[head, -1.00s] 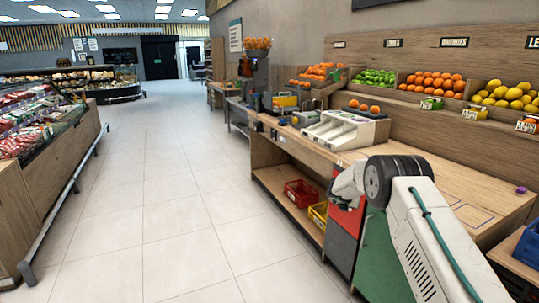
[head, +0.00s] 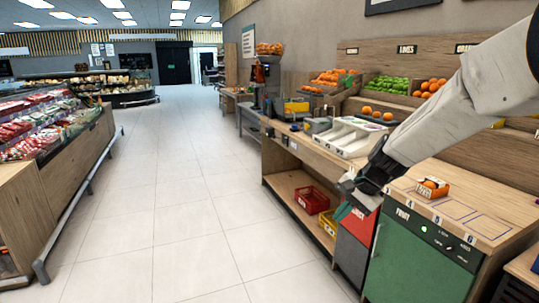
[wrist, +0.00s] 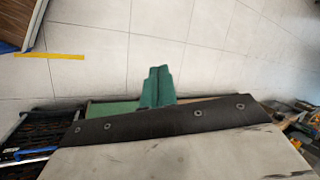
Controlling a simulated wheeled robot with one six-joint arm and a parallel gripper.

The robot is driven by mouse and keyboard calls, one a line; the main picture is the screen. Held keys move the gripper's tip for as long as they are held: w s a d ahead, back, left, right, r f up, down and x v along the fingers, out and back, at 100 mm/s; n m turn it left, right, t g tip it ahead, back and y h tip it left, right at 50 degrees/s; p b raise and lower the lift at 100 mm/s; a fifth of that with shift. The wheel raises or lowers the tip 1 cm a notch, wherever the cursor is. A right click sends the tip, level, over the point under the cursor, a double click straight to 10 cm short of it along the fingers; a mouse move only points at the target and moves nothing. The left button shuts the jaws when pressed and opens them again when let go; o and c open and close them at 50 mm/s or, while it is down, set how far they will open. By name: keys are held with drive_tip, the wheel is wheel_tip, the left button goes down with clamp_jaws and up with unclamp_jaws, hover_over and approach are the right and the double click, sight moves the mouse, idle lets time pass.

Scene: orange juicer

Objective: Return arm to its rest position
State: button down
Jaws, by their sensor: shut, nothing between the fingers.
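My white arm (head: 455,110) comes in from the upper right of the head view and slopes down to the left, across the front of the wooden counter. My gripper (head: 343,211) is at its lower end, with green fingers pointing down and left in front of the counter. In the wrist view the two green fingers of my gripper (wrist: 157,88) lie together, shut and empty, over the pale tiled floor.
A red crate (head: 311,200) is on the lower shelf. Tiled floor (head: 170,220) is clear to the left. A produce display (head: 75,150) stands at far left.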

drive_tip(key=s+d+r+n+h, duration=0.1)
drive_tip(key=s+d+r+n, duration=0.1)
drive_tip(key=s, duration=1)
drive_tip(key=s+d+r+n+h, duration=0.2)
drive_tip(key=s+r+n, duration=0.1)
drive_tip(key=s, duration=0.9)
drive_tip(key=s+d+r+n+g+h, duration=0.1)
drive_tip(key=s+d+r+n, duration=0.2)
drive_tip(key=s, duration=0.9)
drive_tip(key=shift+s+r+h, duration=0.2)
drive_tip(key=shift+r+h, duration=0.2)
drive_tip(key=shift+d, duration=0.1)
